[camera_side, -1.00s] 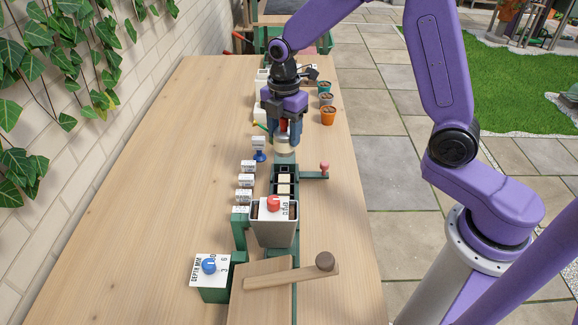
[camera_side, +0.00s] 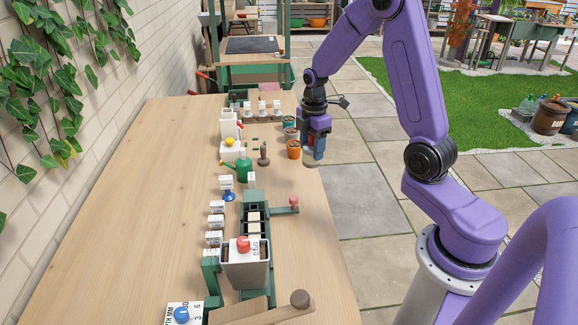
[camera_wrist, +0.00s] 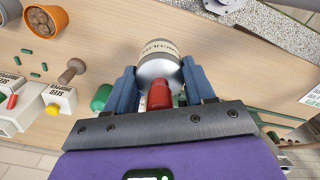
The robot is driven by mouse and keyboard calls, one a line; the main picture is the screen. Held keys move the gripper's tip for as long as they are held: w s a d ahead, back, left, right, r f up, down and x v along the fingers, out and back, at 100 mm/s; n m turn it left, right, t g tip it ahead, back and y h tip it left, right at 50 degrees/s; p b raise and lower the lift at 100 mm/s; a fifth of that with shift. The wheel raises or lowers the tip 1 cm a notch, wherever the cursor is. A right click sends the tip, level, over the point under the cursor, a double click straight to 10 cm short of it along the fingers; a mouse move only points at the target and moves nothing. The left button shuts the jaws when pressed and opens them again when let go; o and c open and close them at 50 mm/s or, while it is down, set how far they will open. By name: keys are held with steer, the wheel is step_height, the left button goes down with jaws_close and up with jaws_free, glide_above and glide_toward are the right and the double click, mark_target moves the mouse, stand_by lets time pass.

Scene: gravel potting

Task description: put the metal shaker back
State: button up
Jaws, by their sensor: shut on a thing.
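The metal shaker (camera_wrist: 159,60) is a silvery cylinder with a printed pale band and a red part (camera_wrist: 159,95) toward my palm. My gripper (camera_wrist: 162,84) is shut on it, with a blue finger on each side. In the side view my gripper (camera_side: 314,148) is at the right edge of the table, just right of the orange pot. The shaker's lower end (camera_side: 311,163) shows small below the fingers. I cannot tell whether it touches the table.
The orange pot (camera_side: 294,150) holds brown balls and stands close by. A wooden tamper (camera_side: 264,155), a green watering can (camera_side: 243,167) and a white box with a yellow knob (camera_side: 230,146) stand to its left. A green rack (camera_side: 256,215) is nearer. The left tabletop is clear.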

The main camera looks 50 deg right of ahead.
steer(key=w+d+f, duration=0.1)
steer(key=w+f, duration=0.1)
steer(key=w, duration=0.1)
steer(key=w+d+f, duration=0.1)
steer(key=w+f, duration=0.2)
steer(key=w, duration=0.1)
steer(key=w+f, duration=0.3)
steer(key=shift+w+d+f, duration=0.15)
steer(key=shift+d, duration=0.25)
steer(key=shift+w+f, duration=0.1)
steer(key=shift+f, duration=1.55)
steer(key=shift+f, duration=0.1)
steer(key=o, duration=0.9)
